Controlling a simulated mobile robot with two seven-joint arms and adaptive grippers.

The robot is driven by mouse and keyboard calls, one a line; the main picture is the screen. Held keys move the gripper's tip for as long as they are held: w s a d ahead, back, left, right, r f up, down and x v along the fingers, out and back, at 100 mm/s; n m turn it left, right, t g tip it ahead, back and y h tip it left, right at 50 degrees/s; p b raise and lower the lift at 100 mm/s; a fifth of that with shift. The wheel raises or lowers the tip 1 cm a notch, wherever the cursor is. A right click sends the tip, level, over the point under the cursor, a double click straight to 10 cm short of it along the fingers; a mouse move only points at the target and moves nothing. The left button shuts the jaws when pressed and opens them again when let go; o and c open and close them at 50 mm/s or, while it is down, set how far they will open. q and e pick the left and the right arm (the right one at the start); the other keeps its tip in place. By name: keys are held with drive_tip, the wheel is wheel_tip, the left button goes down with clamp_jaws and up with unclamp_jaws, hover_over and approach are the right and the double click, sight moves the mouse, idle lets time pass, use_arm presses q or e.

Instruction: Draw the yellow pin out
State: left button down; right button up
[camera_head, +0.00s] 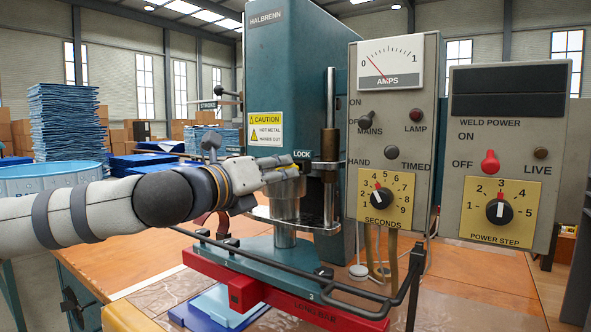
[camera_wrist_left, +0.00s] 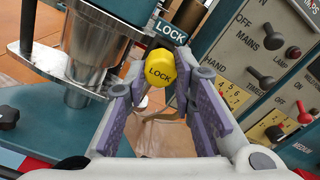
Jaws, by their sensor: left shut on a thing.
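The yellow pin (camera_wrist_left: 160,68) has a round knob marked LOCK, and it sits between the purple pads of my left gripper (camera_wrist_left: 158,92) in the left wrist view. My left gripper (camera_head: 280,174) is shut on it. In the head view only a little yellow of the pin (camera_head: 293,168) shows past the fingers, just below the LOCK label (camera_head: 302,154) on the teal press (camera_head: 290,80). The pin's shank and its hole are mostly hidden, so I cannot tell how deep it sits. My right gripper is not in view.
The metal cylinder of the press (camera_head: 285,215) stands just below my left gripper. A black bar (camera_head: 330,290) runs around the front above the red base. Control boxes with dials (camera_head: 395,130) stand close on the right. Blue sheets (camera_head: 68,120) are stacked at the back left.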

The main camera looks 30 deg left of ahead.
use_arm(q)
drive_tip(key=shift+w+d+b, duration=0.1)
drive_tip(key=shift+w+b, duration=0.35)
drive_tip(key=shift+w, duration=0.8)
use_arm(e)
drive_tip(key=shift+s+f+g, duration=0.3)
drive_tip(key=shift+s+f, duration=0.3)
use_arm(q)
drive_tip(key=c, duration=1.3)
unclamp_jaws()
drive_tip(key=s+p, duration=0.1)
drive_tip(key=s, duration=0.5)
drive_tip(key=s+p, duration=0.1)
drive_tip(key=s, duration=0.2)
drive_tip(key=shift+a+p, duration=0.3)
drive_tip(key=shift+a, duration=0.05)
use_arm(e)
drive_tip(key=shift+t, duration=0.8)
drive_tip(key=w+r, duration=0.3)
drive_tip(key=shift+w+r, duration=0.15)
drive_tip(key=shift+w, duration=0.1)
